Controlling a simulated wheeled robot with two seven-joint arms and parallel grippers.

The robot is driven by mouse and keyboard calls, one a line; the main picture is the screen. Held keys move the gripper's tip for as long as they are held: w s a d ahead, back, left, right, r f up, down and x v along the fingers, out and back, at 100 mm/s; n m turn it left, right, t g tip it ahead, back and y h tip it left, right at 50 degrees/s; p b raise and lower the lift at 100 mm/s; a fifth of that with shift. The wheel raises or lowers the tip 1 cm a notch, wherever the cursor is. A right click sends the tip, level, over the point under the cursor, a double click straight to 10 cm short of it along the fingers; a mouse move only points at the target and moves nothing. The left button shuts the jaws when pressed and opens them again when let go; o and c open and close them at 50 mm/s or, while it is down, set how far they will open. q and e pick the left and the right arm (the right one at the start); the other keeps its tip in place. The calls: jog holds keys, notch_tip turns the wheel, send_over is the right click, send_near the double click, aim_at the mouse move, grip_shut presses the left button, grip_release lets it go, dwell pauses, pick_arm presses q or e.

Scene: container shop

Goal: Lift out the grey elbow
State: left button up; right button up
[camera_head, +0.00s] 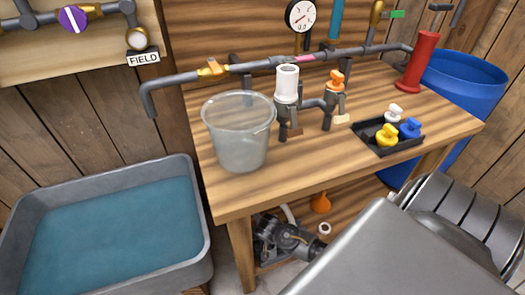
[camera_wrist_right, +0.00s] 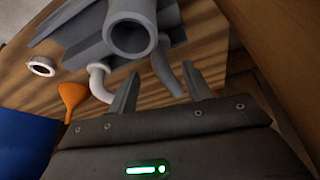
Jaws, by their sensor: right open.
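In the right wrist view a curved grey pipe piece (camera_wrist_right: 167,68), which looks like the grey elbow, lies in a pile of grey fittings under the workbench. Its lower end shows between the fingertips of my right gripper (camera_wrist_right: 163,82); I cannot tell whether they touch it. The gripper is open, with nothing clamped. A wide grey pipe (camera_wrist_right: 131,37) lies over or beside the elbow and partly hides it. In the head view the pile (camera_head: 268,236) shows below the bench, but I cannot pick out the elbow or gripper there. My left gripper is out of view.
A white elbow (camera_wrist_right: 100,80), an orange funnel (camera_wrist_right: 72,97) and a white ring (camera_wrist_right: 42,66) lie close by. The workbench (camera_head: 340,178) overhangs this space. On it stand a clear bucket (camera_head: 240,140) and a black tray (camera_head: 378,145). A water tub (camera_head: 195,215) stands left.

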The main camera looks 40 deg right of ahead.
jog(key=b+x, duration=0.2)
jog(key=x, duration=0.3)
jog(key=shift+w+d+f, duration=0.15)
jog(key=shift+d+f, duration=0.15)
jog(key=shift+f, duration=0.1)
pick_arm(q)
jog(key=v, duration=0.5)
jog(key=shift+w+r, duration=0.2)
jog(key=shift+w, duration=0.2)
pick_arm(e)
grip_shut()
